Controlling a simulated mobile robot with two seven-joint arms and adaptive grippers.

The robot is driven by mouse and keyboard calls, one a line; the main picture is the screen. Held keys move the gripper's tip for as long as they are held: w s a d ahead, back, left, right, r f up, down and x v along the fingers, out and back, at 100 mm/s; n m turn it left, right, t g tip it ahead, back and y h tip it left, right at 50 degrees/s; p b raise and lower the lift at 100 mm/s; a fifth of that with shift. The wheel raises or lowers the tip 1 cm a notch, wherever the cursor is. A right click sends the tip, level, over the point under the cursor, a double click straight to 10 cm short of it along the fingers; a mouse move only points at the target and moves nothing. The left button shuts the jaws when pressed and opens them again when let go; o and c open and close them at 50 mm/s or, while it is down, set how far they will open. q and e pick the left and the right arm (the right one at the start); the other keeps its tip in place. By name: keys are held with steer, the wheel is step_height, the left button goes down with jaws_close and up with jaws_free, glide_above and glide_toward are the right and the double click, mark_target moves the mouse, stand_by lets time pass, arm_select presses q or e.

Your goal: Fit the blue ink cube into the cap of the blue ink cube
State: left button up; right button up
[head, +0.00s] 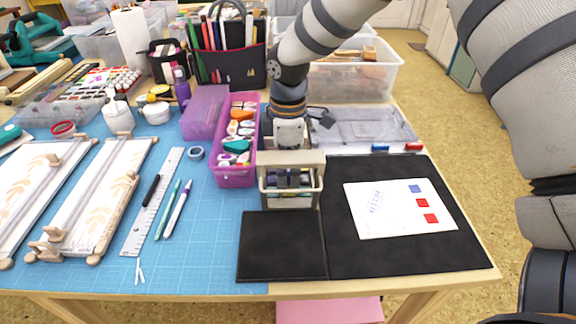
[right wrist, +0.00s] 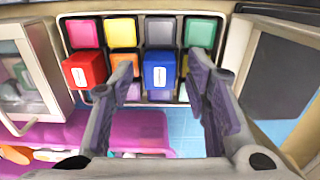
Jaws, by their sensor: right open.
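The blue ink cube (right wrist: 160,75) shows in the right wrist view, with a white label on its face. It sits in the rack (right wrist: 131,16) of coloured cubes. My right gripper (right wrist: 159,64) is open, with one finger on each side of the blue cube; I cannot tell whether they touch it. In the head view the right gripper (head: 291,180) is at the front of the rack, and the cube is hard to make out. A small blue block (head: 380,148), possibly the cap, lies behind the black mat. My left gripper is not in view.
A red cube (right wrist: 85,70) stands left of the blue one. A pink tray (head: 235,178) of stamps is left of the rack. White paper (head: 400,222) with blue and red marks lies on the black mat (head: 410,258). A small red block (head: 413,146) is near the blue block.

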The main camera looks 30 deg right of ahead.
step_height(320, 180, up, 12)
stand_by(0.3)
steer(key=shift+r, duration=0.1)
